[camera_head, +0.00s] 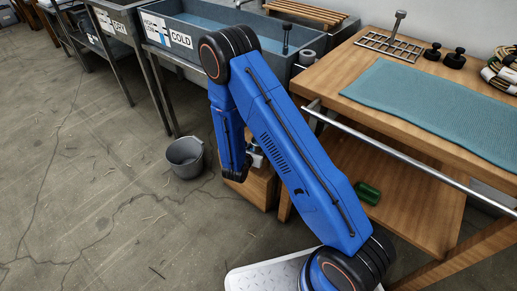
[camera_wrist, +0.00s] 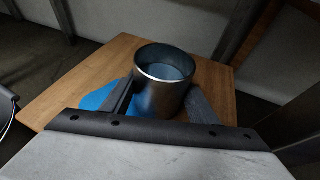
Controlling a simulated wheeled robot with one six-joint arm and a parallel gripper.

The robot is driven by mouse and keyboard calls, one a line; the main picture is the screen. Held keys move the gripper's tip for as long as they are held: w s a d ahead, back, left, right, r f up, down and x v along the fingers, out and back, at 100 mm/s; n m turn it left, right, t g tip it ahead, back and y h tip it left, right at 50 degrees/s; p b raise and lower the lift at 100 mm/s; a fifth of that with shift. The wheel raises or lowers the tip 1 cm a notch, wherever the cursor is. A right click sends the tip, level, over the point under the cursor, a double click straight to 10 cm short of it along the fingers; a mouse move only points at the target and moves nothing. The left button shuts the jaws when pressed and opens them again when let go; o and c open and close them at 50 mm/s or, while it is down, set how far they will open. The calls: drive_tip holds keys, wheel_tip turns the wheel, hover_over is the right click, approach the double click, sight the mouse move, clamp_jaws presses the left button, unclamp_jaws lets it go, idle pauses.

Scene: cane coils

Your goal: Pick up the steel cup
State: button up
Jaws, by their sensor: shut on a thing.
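The steel cup (camera_wrist: 160,98) is an upright, open-topped metal cylinder with a bluish inside in the wrist view. My gripper (camera_wrist: 163,108) has one dark finger on each side of it and is shut on the cup. The cup is over a wooden top (camera_wrist: 75,85) with a blue patch (camera_wrist: 97,98) beside and behind the left finger. The cup's base is hidden, so I cannot tell whether it touches the wood. In the head view my gripper (camera_head: 256,157) is low by the wooden stand (camera_head: 258,188), mostly hidden by my arm.
A grey bucket (camera_head: 186,157) stands on the floor left of the stand. The wooden bench (camera_head: 335,75) at right has a teal mat (camera_head: 430,95), a front rail (camera_head: 400,157) and a lower shelf with a green cylinder (camera_head: 368,193). A sink trough (camera_head: 200,35) is behind.

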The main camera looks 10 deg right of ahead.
wheel_tip(320, 180, up, 10)
drive_tip(key=shift+f, duration=0.2)
idle(0.8)
